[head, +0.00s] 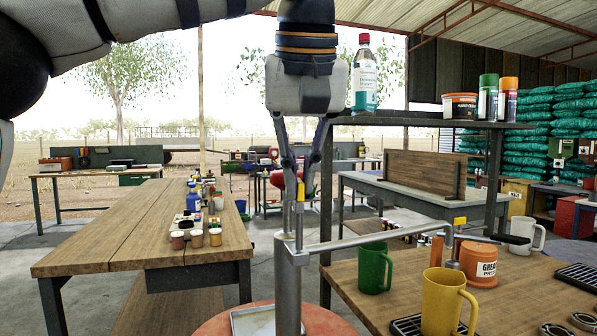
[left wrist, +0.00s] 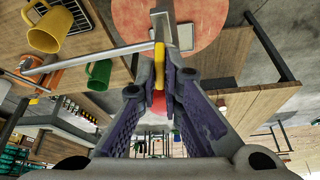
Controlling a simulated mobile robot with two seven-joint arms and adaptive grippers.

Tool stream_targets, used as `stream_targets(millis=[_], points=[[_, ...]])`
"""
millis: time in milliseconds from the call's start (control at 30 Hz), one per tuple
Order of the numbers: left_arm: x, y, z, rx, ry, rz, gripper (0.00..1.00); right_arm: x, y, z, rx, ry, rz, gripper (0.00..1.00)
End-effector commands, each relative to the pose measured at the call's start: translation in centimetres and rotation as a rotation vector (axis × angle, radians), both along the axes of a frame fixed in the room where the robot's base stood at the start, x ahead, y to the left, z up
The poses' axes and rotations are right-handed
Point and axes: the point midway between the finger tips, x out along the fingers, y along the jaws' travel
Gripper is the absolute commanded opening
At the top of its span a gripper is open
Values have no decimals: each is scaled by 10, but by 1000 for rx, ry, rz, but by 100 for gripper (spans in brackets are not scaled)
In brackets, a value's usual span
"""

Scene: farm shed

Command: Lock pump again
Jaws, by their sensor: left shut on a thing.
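The pump is a grey metal post (head: 288,290) on a round red base (head: 335,323). A metal bar (head: 370,243) runs from near its top to the right, ending beside an upright piece with a yellow tip (head: 460,222). My left gripper (head: 300,176) is above the post, fingers pointing down and shut on a small yellow-tipped latch (head: 300,191) at the pump's head. In the left wrist view the yellow piece (left wrist: 159,56) sits between the fingertips, next to the metal post (left wrist: 160,24). The fingers partly hide the latch. My right gripper is out of view.
On the right, a wooden table holds a green mug (head: 374,268), a yellow mug (head: 440,302) and an orange grease tub (head: 478,262) near the bar. A shelf above holds a bottle (head: 364,75). A long wooden table (head: 120,245) stands at left.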

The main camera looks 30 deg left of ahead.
Motion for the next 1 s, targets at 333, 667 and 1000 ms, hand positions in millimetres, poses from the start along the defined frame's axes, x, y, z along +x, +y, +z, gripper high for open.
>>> stream_targets(millis=[333, 667, 1000], points=[[1, 0, 0, 0, -1, 165, 0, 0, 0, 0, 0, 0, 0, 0], [1, 0, 0, 0, -1, 211, 0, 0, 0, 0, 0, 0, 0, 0], [1, 0, 0, 0, -1, 211, 12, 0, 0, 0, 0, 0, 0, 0]])
